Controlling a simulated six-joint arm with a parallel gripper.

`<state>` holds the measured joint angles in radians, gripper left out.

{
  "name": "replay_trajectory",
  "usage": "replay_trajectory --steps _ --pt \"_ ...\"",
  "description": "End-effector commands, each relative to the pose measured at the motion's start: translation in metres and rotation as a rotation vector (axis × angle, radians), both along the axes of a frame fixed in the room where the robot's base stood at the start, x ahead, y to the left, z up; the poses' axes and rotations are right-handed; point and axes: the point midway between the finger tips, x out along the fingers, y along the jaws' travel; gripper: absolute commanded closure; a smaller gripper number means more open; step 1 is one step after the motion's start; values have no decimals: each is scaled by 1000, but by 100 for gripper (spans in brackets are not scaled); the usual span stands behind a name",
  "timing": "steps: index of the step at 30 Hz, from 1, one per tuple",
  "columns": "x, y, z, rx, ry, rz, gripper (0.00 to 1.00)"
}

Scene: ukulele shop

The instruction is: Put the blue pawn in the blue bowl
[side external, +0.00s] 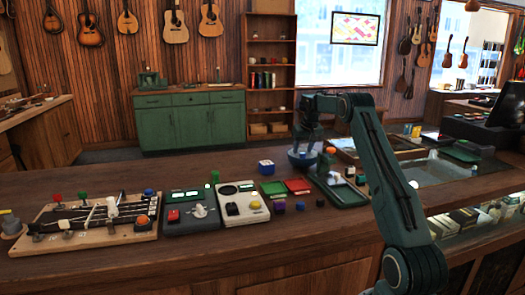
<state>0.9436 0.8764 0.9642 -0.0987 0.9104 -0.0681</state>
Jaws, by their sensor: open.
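A blue bowl (302,160) stands on the wooden counter, just left of the dark green tray. My gripper (304,148) is open and points down right above the bowl, with its fingertips at or just over the bowl's mouth. I cannot tell whether the fingers touch the bowl. I cannot make out the blue pawn; the bowl's inside is mostly hidden by the gripper and the low viewing angle.
A small blue-and-white box (266,167) is left of the bowl. Red and green trays (272,188), several small cubes and a dark green tray (335,190) lie in front. Device panels (243,204) and a wooden board (95,225) fill the left. The counter's front strip is clear.

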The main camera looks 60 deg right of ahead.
Motion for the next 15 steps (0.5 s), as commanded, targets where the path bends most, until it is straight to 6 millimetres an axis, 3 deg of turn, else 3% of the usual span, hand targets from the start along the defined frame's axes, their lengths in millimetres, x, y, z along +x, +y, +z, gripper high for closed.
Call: replay_trajectory --steps 15 --pt "0 0 54 -2 -1 1 53"
